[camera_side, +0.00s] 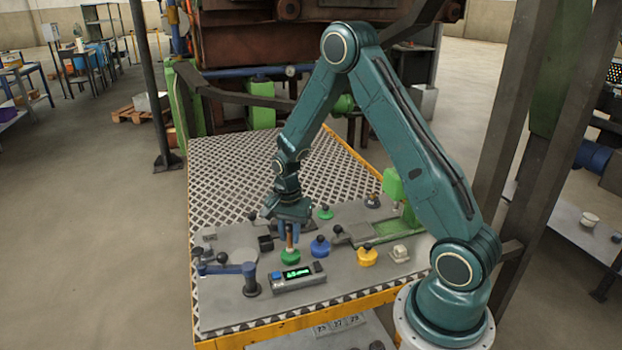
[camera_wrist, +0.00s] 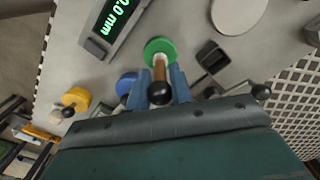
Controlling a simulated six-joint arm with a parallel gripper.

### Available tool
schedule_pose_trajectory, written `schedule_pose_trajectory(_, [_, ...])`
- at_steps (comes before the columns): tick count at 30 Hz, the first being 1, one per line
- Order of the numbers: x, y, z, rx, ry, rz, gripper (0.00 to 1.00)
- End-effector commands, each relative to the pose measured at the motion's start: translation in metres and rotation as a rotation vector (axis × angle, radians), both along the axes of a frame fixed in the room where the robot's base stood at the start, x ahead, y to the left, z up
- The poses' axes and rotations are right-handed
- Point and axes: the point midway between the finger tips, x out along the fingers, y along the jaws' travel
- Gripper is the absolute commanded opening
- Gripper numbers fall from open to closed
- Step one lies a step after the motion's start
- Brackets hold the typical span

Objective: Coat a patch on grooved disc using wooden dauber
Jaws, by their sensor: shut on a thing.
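My gripper (camera_side: 289,228) points down over the grey bench top, its blue fingers shut on the brown shaft of the wooden dauber (camera_side: 289,241). In the wrist view, the dauber (camera_wrist: 159,70) shows between the fingertips (camera_wrist: 160,86), with a black ball at its near end. A round green piece (camera_side: 290,257) is at its lower end; I cannot tell whether it is part of the dauber or a holder, or whether it touches the bench. A flat pale disc (camera_wrist: 238,12), plausibly the grooved disc, lies to the right in the wrist view; no grooves are discernible.
A digital readout (camera_side: 298,277) stands in front of the gripper. Blue (camera_side: 320,247) and yellow (camera_side: 367,256) black-knobbed pieces stand to the right. A dark open box (camera_wrist: 211,57) is near the dauber. Patterned plate (camera_side: 270,165) behind is clear.

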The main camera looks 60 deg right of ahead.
Motion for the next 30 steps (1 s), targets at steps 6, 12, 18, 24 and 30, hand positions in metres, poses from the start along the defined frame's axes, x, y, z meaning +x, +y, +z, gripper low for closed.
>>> schedule_pose_trajectory(6, [0.0000, 0.0000, -0.0019, 0.000, 0.000, 0.000, 0.00])
schedule_pose_trajectory(12, [0.0000, 0.0000, -0.0036, 0.000, 0.000, 0.000, 0.00])
schedule_pose_trajectory(18, [0.0000, 0.0000, -0.0054, 0.000, 0.001, 0.000, 0.00])
schedule_pose_trajectory(24, [-0.0001, 0.0000, -0.0071, 0.000, 0.001, 0.000, 0.00])
schedule_pose_trajectory(30, [0.0000, 0.0000, -0.0073, 0.000, 0.001, 0.000, 0.00])
